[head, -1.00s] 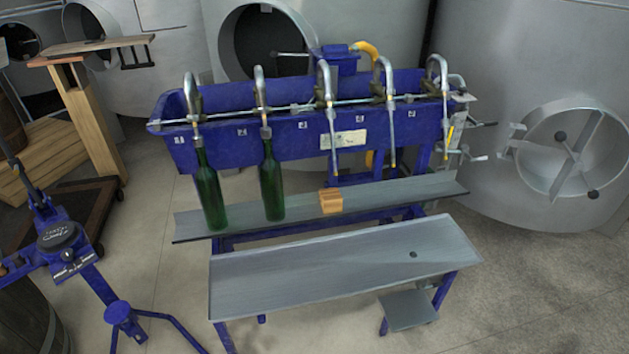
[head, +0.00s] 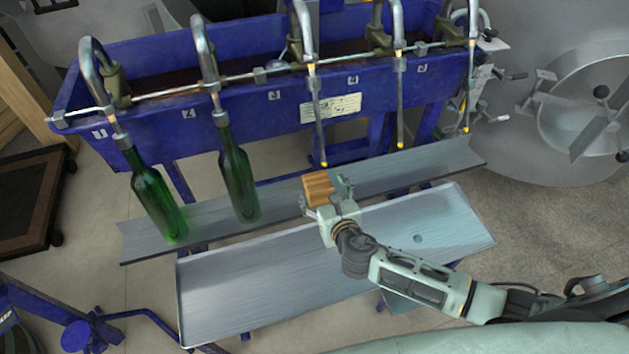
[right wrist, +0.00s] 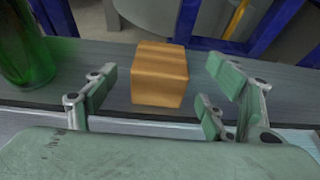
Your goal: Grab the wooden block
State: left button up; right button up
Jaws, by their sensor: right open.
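The wooden block (head: 318,189) sits on the upper metal shelf (head: 408,169) below the filling spouts, to the right of two green bottles. In the right wrist view the block (right wrist: 159,75) stands between and just beyond the spread fingers. My right gripper (head: 326,199) is open at the near side of the block. In the right wrist view the gripper (right wrist: 157,98) shows its green finger pads on either side, with a gap to the block on both sides. My left gripper is not in view.
Two green bottles (head: 154,198) (head: 237,174) stand tilted under spouts on the left. Metal spouts hang from the blue filler trough (head: 240,115) above the shelf. A lower metal tray (head: 240,290) lies in front and is clear. A steel tank (head: 560,150) stands at right.

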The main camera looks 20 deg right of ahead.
aim_at(317, 182)
jog(key=x, duration=0.6)
jog(key=shift+w+f+b, duration=0.15)
jog(key=shift+w+b, duration=0.15)
jog(key=shift+b, duration=0.05)
jog(key=c, duration=1.3)
jog(key=shift+c, duration=1.2)
jog(key=shift+r, duration=0.2)
